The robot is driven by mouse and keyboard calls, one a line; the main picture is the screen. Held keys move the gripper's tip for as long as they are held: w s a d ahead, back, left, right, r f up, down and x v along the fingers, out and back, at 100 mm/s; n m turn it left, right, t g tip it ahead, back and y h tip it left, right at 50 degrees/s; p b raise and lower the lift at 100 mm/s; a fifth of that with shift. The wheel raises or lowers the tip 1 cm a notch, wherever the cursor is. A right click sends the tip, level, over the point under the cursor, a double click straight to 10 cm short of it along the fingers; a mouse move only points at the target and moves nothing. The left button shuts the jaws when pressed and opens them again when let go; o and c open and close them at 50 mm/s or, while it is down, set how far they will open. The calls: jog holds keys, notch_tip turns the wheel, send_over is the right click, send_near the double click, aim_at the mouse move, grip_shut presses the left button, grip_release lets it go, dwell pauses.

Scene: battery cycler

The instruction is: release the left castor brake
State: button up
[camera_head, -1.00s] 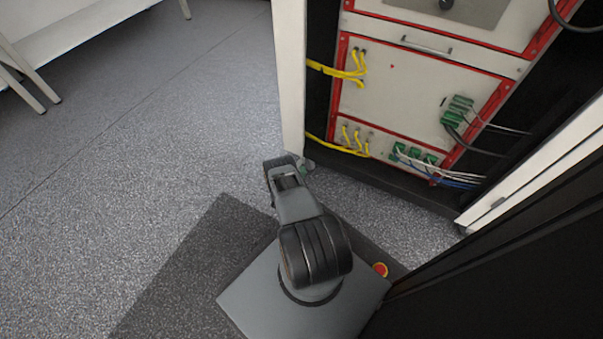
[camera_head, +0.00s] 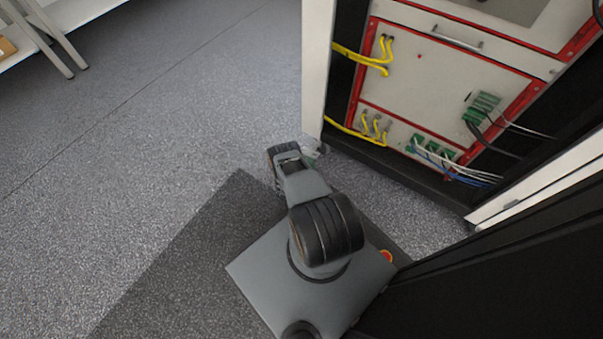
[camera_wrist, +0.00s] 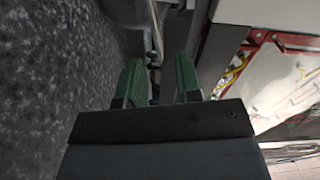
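My gripper (camera_wrist: 158,62) shows in the wrist view as two green-padded fingers set apart, with a gap between them. A thin pale metal lever or rod (camera_wrist: 156,30) lies beyond and in line with the gap, next to grey castor-like parts (camera_wrist: 122,10) at the top edge. I cannot tell whether the fingers touch it, or which way the brake is set. In the head view a small greyish castor part (camera_head: 314,151) shows at the foot of the cabinet's left post, beside my arm's end. The fingers are hidden there.
The open cabinet (camera_head: 318,70) holds red-edged panels with yellow cables (camera_head: 372,62) and green connectors (camera_head: 485,103). A black door or panel (camera_head: 500,275) stands close at the right. Grey floor (camera_head: 190,110) is free at the left. A white table (camera_head: 75,12) stands at the upper left.

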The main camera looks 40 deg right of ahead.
jog(key=p+v, duration=0.1)
jog(key=v, duration=0.6)
jog(key=shift+s+a, duration=0.1)
jog(key=shift+a, duration=0.25)
